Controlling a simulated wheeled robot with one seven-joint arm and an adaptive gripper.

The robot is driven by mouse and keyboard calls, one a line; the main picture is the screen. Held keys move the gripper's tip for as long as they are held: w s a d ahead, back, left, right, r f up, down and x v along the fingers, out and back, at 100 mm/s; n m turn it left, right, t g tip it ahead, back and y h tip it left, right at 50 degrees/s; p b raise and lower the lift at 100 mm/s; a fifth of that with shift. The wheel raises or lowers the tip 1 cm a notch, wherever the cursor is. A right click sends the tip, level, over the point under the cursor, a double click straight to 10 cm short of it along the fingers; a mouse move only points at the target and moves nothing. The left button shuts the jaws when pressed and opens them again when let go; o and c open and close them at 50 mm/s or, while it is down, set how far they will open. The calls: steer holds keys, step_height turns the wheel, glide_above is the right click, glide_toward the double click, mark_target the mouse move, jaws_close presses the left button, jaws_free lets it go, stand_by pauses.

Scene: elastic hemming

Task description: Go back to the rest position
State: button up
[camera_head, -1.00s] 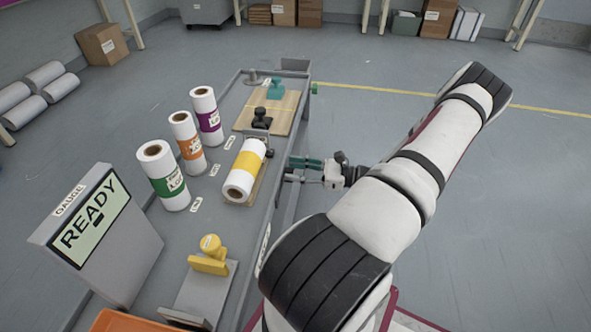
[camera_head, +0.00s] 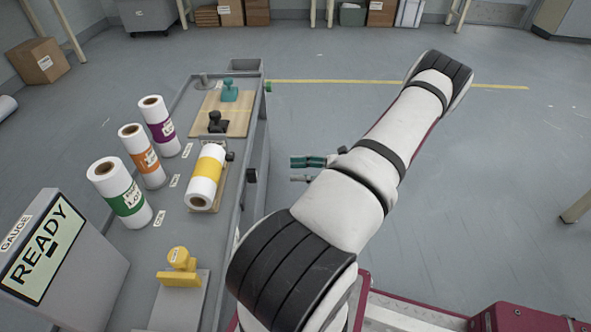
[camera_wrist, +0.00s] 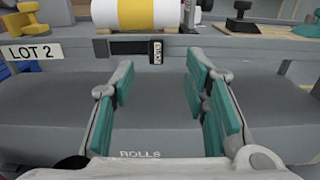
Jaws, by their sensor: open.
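My gripper (camera_head: 306,170) is beside the right edge of the grey bench (camera_head: 252,150) in the head view, apart from it and over the floor side. Its two teal-padded fingers (camera_wrist: 168,95) stand wide apart in the wrist view, with nothing between them. Beyond them the wrist view shows the bench's side, a dark block (camera_wrist: 148,47) on its rail and a label reading LOT 2 (camera_wrist: 33,51). My arm reaches forward on the right of the head view and partly hides the gripper.
A yellow-banded roll (camera_head: 206,176) lies on the bench near its right edge. Purple, orange and green-banded rolls stand to its left. Black and teal stamps sit on a board (camera_head: 237,120). A yellow stamp (camera_head: 179,268) and the READY gauge (camera_head: 50,255) are nearer.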

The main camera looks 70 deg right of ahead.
stand_by(0.4)
steer(key=w+a+r+n+g+y, duration=0.6)
steer(key=w+a+r+n+g, duration=0.3)
steer(key=r, duration=0.3)
steer(key=w+a+r+n+g+h, duration=0.1)
steer(key=w+a+r+n+g, duration=0.1)
steer(key=a+r+n+g, duration=0.4)
steer(key=w+a+r+n+g+h, duration=0.1)
steer(key=w+a+r+n, duration=0.15)
steer(key=a+r, duration=0.35)
steer(key=s+a+r+n+g+h, duration=0.2)
steer(key=a+r+n, duration=0.1)
steer(key=a, duration=0.4)
steer(key=s+a+r+n+g+h, duration=0.1)
steer(key=s+a+r+n+h, duration=0.15)
steer(key=a, duration=0.45)
steer(key=s+a+n+t+h, duration=0.2)
steer(key=s+a+n+h, duration=0.3)
steer(key=s+n, duration=0.5)
step_height(320, 180, up, 30)
steer(key=s+t+p, duration=0.1)
steer(key=t+p, duration=0.3)
steer(key=p, duration=2.3)
steer(key=shift+d+m+p, duration=0.35)
steer(key=shift+d+m, duration=0.05)
steer(key=shift+d, duration=0.05)
